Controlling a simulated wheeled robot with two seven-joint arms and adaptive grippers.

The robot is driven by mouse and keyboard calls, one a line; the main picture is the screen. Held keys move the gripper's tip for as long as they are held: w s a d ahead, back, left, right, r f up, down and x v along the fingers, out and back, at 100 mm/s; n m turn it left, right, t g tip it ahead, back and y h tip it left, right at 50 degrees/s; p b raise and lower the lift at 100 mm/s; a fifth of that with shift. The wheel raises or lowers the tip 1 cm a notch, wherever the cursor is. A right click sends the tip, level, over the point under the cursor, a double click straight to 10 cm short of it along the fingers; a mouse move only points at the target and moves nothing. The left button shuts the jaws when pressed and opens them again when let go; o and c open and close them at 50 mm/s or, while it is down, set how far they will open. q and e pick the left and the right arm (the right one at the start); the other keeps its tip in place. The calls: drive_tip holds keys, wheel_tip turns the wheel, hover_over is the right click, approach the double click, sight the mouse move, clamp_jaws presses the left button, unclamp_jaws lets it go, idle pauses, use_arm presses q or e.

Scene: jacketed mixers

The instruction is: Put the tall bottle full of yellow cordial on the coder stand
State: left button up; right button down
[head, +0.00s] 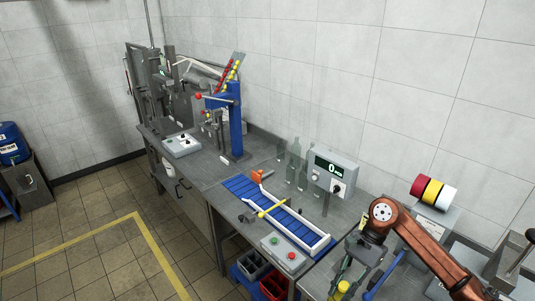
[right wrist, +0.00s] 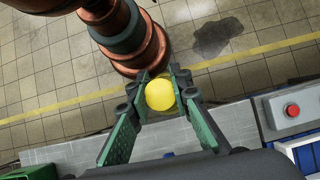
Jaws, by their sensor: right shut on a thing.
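My right gripper (head: 346,268) comes in at the lower right of the head view. It is shut on a yellow thing (head: 342,288), probably the bottle of yellow cordial, mostly hidden by the fingers and the picture's edge. In the right wrist view its round yellow end (right wrist: 160,95) sits between the green fingers of the right gripper (right wrist: 161,88). The bottle's height and fill cannot be told. A grey box with a display reading 0 (head: 333,172) stands on a post behind the conveyor. I cannot tell which surface is the coder stand. My left gripper is not in view.
A blue conveyor with white rails (head: 243,187) runs along the bench, with a yellow bar (head: 272,208) across it. Clear bottles (head: 293,162) stand behind it. A button box (head: 284,253) is near the front edge. A blue press (head: 233,120) stands farther back; coloured rolls (head: 432,190) are at right.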

drive_tip(key=shift+w+a+f+n, duration=0.1)
drive_tip(key=shift+a+f+n, duration=0.05)
drive_tip(key=shift+f+n, duration=0.4)
drive_tip(key=shift+s+a+f+n+h, duration=0.1)
drive_tip(key=shift+s+f+n+h, duration=0.3)
drive_tip(key=shift+f+n+h, duration=0.1)
drive_tip(key=s+f+n+g+h, duration=0.2)
drive_tip(key=s+f+n+h, duration=0.1)
drive_tip(key=f+n, duration=0.4)
drive_tip(key=shift+s+d+f+n+h, duration=0.25)
drive_tip(key=shift+d+f+n+h, duration=0.15)
drive_tip(key=shift+d+n+h, duration=0.1)
